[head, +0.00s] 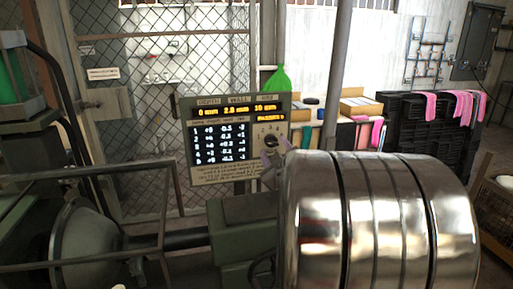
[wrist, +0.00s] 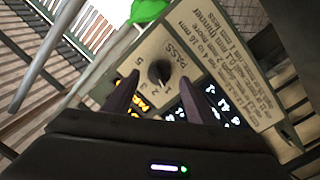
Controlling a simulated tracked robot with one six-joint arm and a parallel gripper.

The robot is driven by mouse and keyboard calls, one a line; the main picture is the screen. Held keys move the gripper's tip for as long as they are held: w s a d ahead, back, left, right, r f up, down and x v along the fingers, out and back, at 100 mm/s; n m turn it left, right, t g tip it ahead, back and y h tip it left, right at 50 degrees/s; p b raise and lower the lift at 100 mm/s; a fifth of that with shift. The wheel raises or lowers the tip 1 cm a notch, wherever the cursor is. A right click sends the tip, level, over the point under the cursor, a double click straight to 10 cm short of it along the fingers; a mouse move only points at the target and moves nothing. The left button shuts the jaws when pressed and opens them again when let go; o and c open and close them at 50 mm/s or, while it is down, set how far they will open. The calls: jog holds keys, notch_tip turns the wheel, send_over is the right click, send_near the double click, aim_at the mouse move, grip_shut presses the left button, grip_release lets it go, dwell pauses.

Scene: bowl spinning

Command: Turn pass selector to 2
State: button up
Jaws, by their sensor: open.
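The pass selector is a dark round knob (wrist: 159,72) on a beige panel, with the word PASS on one side and small numbers around the other. The panel appears rotated in the wrist view. I cannot tell surely which number the knob points at. In the head view the knob (head: 270,142) sits at the right of the control panel (head: 187,150), below the lit readouts. My gripper (wrist: 159,78) is open, its two dark fingers on either side of the knob in the picture; contact is not visible. In the head view my gripper (head: 276,153) is just below the knob, partly hidden by the metal cylinder.
A large shiny metal cylinder (head: 385,225) fills the lower right, in front of my gripper. A green machine block (head: 245,225) stands below the panel. A mesh fence (head: 150,150) is behind the panel. A green bag (head: 278,79) shows above its right edge.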

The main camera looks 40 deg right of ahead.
aim_at(272, 142)
jog(key=shift+x, duration=1.35)
jog(key=shift+c, duration=0.4)
